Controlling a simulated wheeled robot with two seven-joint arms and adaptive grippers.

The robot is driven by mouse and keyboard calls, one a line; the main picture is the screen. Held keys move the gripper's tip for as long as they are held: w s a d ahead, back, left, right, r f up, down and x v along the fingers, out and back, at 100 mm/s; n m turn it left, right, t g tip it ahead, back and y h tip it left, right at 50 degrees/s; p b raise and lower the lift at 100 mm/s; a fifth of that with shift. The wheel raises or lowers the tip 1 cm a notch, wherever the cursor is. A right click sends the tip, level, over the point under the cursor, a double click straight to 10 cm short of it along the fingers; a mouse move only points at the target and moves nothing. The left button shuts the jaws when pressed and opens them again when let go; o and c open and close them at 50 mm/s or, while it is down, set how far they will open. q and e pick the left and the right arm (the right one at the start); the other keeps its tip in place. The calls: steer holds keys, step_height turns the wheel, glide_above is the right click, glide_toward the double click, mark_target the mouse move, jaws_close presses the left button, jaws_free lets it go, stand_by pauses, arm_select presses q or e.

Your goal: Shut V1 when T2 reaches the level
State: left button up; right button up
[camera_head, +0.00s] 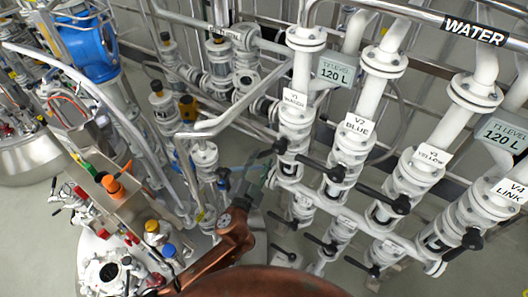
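V1 is the white valve with the tag "V1 WATER" (293,98), in the middle of the head view. Its dark knob (280,146) shows just below the tag. A T2 level display (336,73) to its upper right reads 120 L. My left gripper (263,172) is small and dark, at the end of a copper-brown arm, just below and left of V1's knob. It is close to V1's lever, but I cannot tell whether it touches it. Its fingers are too small and blended with the pipes to judge. My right gripper is not in view.
V2 BLUE (355,127), V3 YELLOW (432,156) and V4 LINK (510,191) stand in a row to the right, with black levers jutting leftward. A T1 level display (503,133) reads 120 L. More levers sit below. A steel vessel with fittings stands at lower left.

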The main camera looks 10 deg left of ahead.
mark_target(263, 157)
arm_select(q)
steer(key=w, duration=0.2)
steer(key=shift+w+d, duration=0.15)
steer(key=shift+w, duration=0.2)
steer(key=shift+w+f, duration=0.1)
steer(key=shift+w, duration=0.2)
steer(key=c, duration=0.7)
jaws_close()
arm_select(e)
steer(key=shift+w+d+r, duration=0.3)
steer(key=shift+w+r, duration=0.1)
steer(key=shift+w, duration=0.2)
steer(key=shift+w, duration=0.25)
